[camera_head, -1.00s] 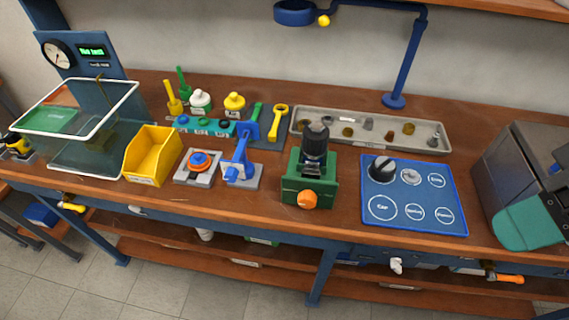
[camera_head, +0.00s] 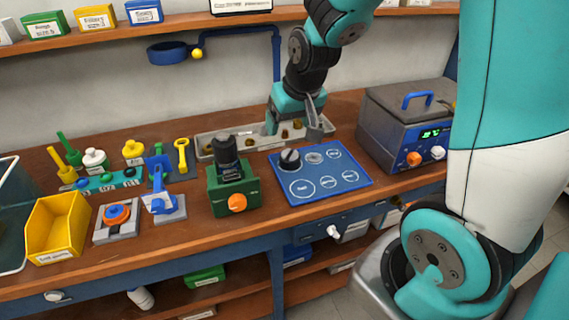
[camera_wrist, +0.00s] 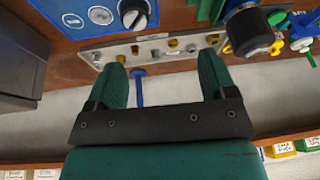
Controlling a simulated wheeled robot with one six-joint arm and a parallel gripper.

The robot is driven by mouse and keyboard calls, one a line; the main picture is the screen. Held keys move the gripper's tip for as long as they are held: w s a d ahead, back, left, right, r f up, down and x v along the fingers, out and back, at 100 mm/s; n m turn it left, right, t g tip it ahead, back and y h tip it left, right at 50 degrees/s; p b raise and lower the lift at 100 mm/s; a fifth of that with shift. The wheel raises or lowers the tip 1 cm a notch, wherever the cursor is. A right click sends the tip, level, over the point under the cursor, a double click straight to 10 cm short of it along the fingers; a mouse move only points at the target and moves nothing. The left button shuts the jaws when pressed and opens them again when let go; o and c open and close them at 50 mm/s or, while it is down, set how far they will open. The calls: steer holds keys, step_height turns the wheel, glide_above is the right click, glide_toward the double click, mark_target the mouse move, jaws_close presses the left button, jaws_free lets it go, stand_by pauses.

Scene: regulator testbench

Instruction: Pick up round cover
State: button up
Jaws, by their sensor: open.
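A dark round cap-like part (camera_head: 290,159) stands on the blue labelled mat (camera_head: 328,183); it also shows at the top of the wrist view (camera_wrist: 134,14). It may be the round cover, but I cannot tell for sure. My gripper (camera_head: 294,128) is open over the long grey tray (camera_head: 204,148), behind the mat. In the wrist view, my gripper (camera_wrist: 162,62) has its two green fingers spread apart with nothing between them. Small brass and grey parts lie in the tray, several of them partly hidden by my fingers in the head view.
A green vise (camera_head: 220,200) holding a black cylinder stands left of the mat. A grey box with a blue handle (camera_head: 402,125) stands at the right. A blue ring arm (camera_head: 172,53) hangs above the bench. A yellow bin (camera_head: 58,228) sits at the left.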

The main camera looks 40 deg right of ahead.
steer(key=m+h, duration=0.1)
glide_toward(290, 156)
steer(key=p+x, duration=0.1)
steer(key=x, duration=0.2)
steer(key=shift+s+f+p, duration=0.1)
steer(key=shift+f+p, duration=0.25)
steer(key=shift+w+p+x, duration=0.15)
steer(key=shift+p+x, duration=0.35)
steer(key=shift+x, duration=1)
steer(key=shift+w+p+x, duration=0.1)
steer(key=shift+p+x, duration=0.4)
steer(key=shift+x, duration=1)
steer(key=shift+r, duration=0.1)
steer(key=c, duration=0.7)
steer(key=shift+o, duration=0.2)
